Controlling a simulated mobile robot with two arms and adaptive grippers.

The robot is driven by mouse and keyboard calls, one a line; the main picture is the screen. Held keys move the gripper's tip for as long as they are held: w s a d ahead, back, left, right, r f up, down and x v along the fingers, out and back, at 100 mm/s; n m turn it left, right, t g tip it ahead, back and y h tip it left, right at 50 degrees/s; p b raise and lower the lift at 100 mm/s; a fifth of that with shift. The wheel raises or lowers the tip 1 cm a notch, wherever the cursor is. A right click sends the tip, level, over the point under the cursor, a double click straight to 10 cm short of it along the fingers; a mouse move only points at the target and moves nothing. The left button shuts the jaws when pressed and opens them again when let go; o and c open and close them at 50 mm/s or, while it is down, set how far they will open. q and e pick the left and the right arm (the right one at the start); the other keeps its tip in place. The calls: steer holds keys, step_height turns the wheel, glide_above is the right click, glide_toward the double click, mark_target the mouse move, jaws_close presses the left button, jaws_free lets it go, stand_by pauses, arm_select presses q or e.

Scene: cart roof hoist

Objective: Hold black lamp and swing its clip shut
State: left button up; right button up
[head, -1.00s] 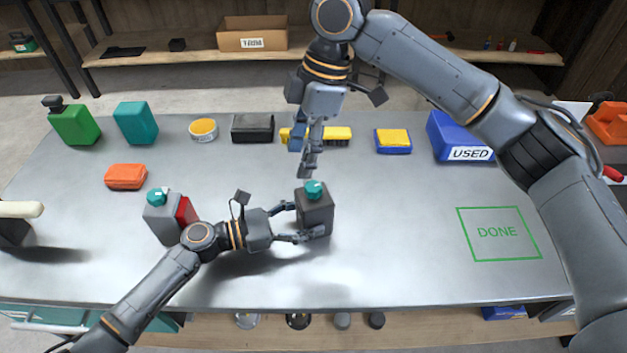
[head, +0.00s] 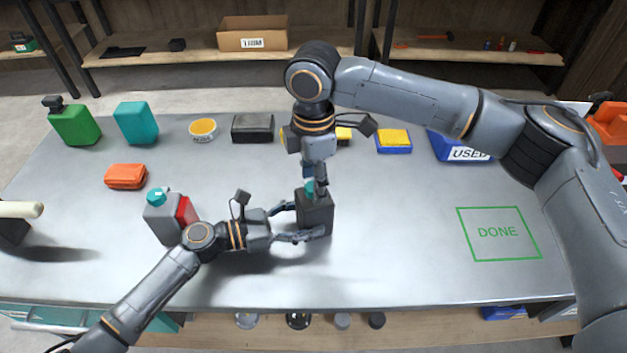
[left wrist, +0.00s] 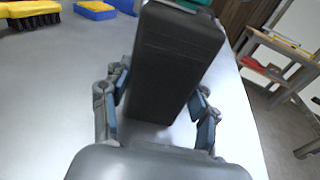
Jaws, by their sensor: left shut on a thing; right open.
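The black lamp (head: 313,217) stands upright on the table, a dark box with a teal clip (head: 309,186) on top. My left gripper (head: 310,220) is shut on the lamp's body from the left. In the left wrist view the lamp (left wrist: 172,65) sits between both fingers, with a bit of teal at the top edge. My right gripper (head: 318,190) is open and points down at the lamp's top, beside the teal clip. Its fingers partly cover the clip, so I cannot tell the clip's position or whether they touch it.
Along the back are a green can (head: 75,125), a teal block (head: 136,123) and a blue USED bin (head: 462,148). The green DONE outline (head: 499,233) at right is empty.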

steer(key=shift+f, duration=0.55)
jaws_close()
